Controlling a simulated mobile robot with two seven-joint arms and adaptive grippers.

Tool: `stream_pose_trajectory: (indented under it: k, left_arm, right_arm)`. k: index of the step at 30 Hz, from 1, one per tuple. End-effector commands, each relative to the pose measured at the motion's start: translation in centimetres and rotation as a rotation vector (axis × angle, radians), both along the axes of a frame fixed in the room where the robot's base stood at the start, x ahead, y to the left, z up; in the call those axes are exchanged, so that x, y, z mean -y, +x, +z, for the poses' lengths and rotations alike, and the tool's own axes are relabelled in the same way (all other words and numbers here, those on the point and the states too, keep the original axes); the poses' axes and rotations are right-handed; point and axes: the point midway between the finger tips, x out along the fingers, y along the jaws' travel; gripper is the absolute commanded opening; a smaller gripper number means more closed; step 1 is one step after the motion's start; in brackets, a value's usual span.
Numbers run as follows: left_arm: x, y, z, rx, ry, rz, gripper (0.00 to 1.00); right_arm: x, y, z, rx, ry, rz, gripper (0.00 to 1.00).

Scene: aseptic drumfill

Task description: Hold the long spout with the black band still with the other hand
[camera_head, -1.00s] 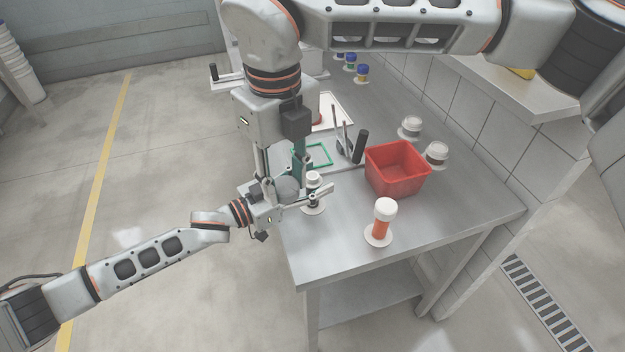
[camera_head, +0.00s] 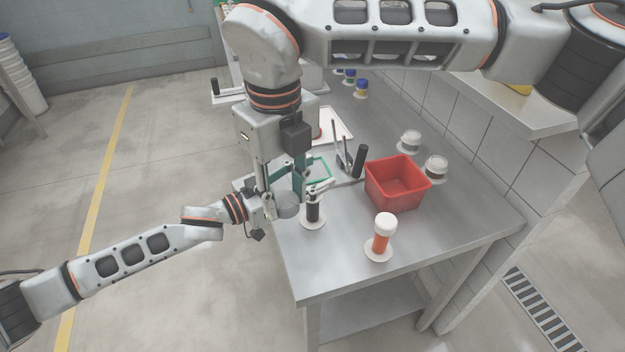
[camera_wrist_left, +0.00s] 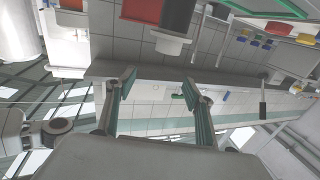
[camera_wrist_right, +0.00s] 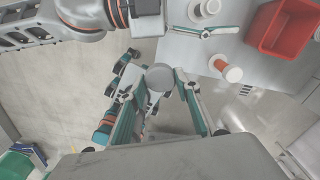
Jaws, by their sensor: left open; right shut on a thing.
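The long spout with the black band (camera_head: 313,212) stands upright on a white flange on the steel table, near the left edge. In the left wrist view its dark body (camera_wrist_left: 177,16) shows at the top. My left gripper (camera_wrist_left: 160,83) is open and empty; in the head view a finger (camera_head: 322,186) reaches across near the spout's top, and contact there cannot be told. My right gripper (camera_wrist_right: 160,88) points down left of the spout and is shut on a round grey piece (camera_wrist_right: 160,76), also visible in the head view (camera_head: 287,206).
A red bin (camera_head: 375,192) stands right of the spout. An orange spout with white cap (camera_head: 383,236) stands near the front. Two white-capped spouts (camera_head: 409,141) are by the tiled wall. A black-handled tool (camera_head: 360,161) stands behind. The front right tabletop is clear.

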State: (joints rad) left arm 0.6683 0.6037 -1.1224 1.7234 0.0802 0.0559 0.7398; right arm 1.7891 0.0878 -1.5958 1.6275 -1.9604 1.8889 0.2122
Motion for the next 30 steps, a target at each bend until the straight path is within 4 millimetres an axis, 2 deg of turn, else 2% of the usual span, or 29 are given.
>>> stream_pose_trajectory:
  k: [15,30]
  left_arm:
    - [0.0,0.0,3.1,0.001,0.001,-0.001,0.53]
    - [0.0,0.0,3.2,0.0,0.0,0.0,0.53]
  right_arm:
    - [0.0,0.0,0.0,0.0,0.0,0.0,0.06]
    - [0.0,0.0,0.0,0.0,0.0,0.0,0.06]
